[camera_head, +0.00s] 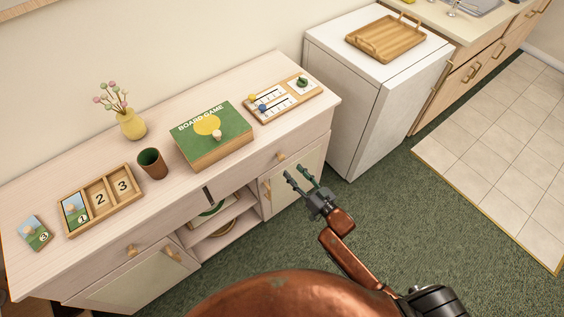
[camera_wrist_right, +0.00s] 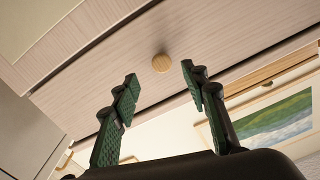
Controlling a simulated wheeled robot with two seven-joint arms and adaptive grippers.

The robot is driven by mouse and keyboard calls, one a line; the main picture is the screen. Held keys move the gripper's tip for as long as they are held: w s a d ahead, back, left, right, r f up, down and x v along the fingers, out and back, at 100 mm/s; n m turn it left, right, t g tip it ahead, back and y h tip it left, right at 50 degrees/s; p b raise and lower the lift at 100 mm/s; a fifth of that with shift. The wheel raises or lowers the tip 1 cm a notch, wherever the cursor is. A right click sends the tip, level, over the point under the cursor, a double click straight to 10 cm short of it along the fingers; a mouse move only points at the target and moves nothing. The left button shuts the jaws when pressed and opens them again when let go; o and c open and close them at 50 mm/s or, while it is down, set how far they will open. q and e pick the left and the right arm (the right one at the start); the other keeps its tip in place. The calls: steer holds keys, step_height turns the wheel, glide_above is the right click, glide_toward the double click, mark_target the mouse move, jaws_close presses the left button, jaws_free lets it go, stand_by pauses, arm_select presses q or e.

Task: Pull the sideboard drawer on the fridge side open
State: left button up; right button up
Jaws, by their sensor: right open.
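The sideboard (camera_head: 222,184) stands along the wall, with the white fridge (camera_head: 352,110) beyond its right end. Its fridge-side drawer (camera_head: 298,146) has a round wooden knob (camera_head: 280,156) and looks shut. My right gripper (camera_head: 301,178) is open and empty in front of this drawer, a little off the knob. In the right wrist view the knob (camera_wrist_right: 161,63) shows between and beyond the two fingertips of the open gripper (camera_wrist_right: 159,74), with no contact that I can see. My left gripper is not in view.
On the sideboard top are a board game box (camera_head: 212,140), a brown cup (camera_head: 152,163), a yellow vase (camera_head: 131,125), a number tray (camera_head: 103,201) and a scoring board (camera_head: 284,98). A cabinet door (camera_head: 300,178) sits below the drawer. Green carpet (camera_head: 430,225) in front is clear.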

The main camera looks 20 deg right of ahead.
mark_target(282, 160)
steer(key=b+x, duration=0.1)
steer(key=x, duration=0.6)
steer(key=shift+w+a+r+b, duration=0.1)
steer(key=shift+w+b, duration=0.1)
steer(key=shift+b, duration=0.1)
steer(key=shift+w, duration=0.1)
steer(key=shift+c, duration=1)
steer(key=c, duration=0.8)
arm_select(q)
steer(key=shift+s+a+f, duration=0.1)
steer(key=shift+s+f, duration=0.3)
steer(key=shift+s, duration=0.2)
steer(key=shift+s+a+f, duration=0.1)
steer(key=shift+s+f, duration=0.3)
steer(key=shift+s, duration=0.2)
arm_select(e)
jaws_close()
